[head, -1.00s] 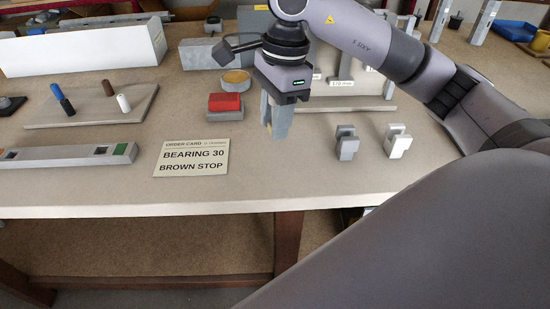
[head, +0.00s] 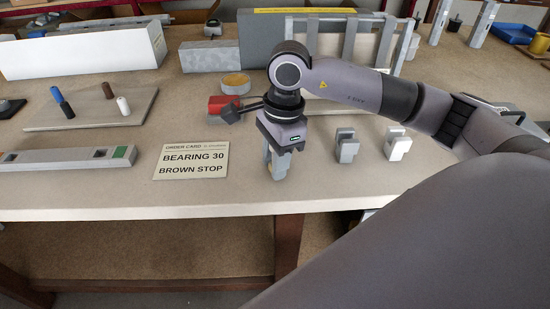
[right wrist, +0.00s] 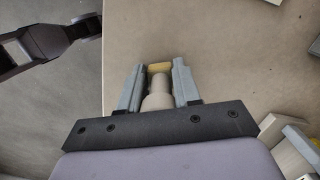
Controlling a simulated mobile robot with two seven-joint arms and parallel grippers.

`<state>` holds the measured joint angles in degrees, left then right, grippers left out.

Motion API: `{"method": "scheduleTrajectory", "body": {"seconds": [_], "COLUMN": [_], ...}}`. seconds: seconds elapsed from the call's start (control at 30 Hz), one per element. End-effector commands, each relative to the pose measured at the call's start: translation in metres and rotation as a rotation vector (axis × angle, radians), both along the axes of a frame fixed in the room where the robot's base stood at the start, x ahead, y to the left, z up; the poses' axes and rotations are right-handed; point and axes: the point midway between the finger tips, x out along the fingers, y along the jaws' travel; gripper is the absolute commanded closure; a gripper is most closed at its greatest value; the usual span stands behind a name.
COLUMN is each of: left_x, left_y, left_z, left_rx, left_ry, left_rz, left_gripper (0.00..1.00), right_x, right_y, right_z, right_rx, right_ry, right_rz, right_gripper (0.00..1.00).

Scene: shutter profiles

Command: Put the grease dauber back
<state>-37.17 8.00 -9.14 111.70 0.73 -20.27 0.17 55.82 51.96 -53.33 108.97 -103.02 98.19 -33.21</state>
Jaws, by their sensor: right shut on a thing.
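My right gripper (head: 278,168) is low over the front part of the bench, right of the order card. It is shut on the grease dauber, which shows in the right wrist view (right wrist: 158,92) as a pale beige rounded handle with a yellowish end between the two grey fingers (right wrist: 159,75). In the head view the fingers mostly hide the dauber. A round tin with a tan-orange top (head: 236,82) stands farther back on the bench, behind a red block.
The order card (head: 190,160) reads "BEARING 30 BROWN STOP". A board with blue, brown and white pegs (head: 95,108) and a long grey profile (head: 60,157) lie left. The bench's front strip (head: 150,205) is clear.

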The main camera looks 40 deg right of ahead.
Motion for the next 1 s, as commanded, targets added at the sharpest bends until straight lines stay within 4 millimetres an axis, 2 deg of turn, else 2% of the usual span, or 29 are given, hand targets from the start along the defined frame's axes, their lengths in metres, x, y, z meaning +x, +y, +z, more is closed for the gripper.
{"method": "scheduleTrajectory", "body": {"seconds": [0.03, 0.07, 0.13, 0.43, 0.57, 1.0], "left_x": [0.000, 0.000, 0.000, 0.000, 0.001, 0.000], "left_y": [0.000, 0.000, 0.000, -0.001, 0.000, 0.000], "left_z": [-0.004, -0.003, -0.002, -0.001, 0.003, -0.002], "left_rx": [-0.001, -0.001, -0.001, -0.002, -0.002, 0.000], "left_ry": [0.000, 0.000, 0.001, 0.000, -0.002, -0.001], "left_rz": [0.001, 0.001, 0.001, 0.000, 0.000, 0.000], "left_gripper": [0.57, 0.57, 0.57, 0.57, 0.57, 0.57], "right_x": [0.000, 0.000, 0.000, 0.000, 0.000, -0.001], "right_y": [0.000, 0.000, 0.000, 0.000, 0.000, -0.011], "right_z": [-0.004, -0.003, -0.002, -0.001, 0.006, 0.094], "right_rx": [0.000, 0.000, 0.000, 0.000, 0.001, 0.001], "right_ry": [0.000, 0.000, 0.000, 0.000, -0.002, -0.005], "right_rz": [0.000, 0.000, 0.000, 0.000, 0.000, -0.001], "right_gripper": [0.98, 0.64, 0.42, 0.42, 0.42, 0.42]}}
